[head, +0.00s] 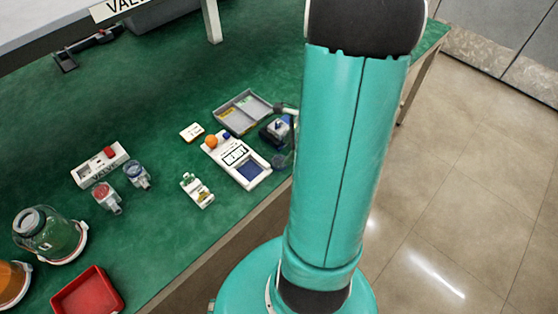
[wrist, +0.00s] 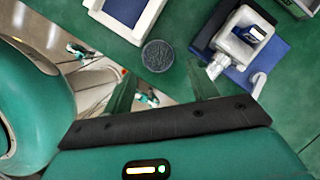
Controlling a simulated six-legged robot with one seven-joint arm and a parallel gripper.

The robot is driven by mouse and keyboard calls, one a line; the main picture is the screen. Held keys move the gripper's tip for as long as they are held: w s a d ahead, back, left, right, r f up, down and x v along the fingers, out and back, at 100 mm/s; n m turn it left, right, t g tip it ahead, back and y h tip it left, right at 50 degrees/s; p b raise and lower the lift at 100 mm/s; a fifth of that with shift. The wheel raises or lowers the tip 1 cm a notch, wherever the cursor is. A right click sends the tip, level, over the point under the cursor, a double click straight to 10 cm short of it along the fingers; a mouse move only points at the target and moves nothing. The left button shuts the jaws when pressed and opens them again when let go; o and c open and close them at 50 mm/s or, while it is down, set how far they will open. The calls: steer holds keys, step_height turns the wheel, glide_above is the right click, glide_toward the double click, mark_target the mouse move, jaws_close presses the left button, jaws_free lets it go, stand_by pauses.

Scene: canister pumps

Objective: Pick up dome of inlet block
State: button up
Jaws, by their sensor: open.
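My gripper (wrist: 162,92) is open and empty in the wrist view, its two fingers apart over the bench edge. A dark, speckled round piece (wrist: 157,55) lies on the green bench just beyond the fingertips, apart from them; it may be the dome, but I cannot tell for sure. It also shows in the head view (head: 280,161). A grey-white block with a blue label (wrist: 245,42) and a clear stub stands on a dark blue pad (wrist: 262,68) to its right. In the head view this block (head: 281,125) is partly beside my arm.
A white board with orange and blue knobs (head: 239,161) lies left of the round piece. A grey tray (head: 243,112) is behind. A small white holder (head: 197,191), a valve box (head: 100,166), a glass jar (head: 46,235) and a red bin (head: 88,294) stand further left.

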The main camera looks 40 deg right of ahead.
mark_target(279, 159)
steer(key=x, duration=0.5)
steer(key=shift+a+r, duration=0.1)
steer(key=shift+a, duration=0.15)
steer(key=c, duration=0.7)
steer(key=shift+r, duration=0.1)
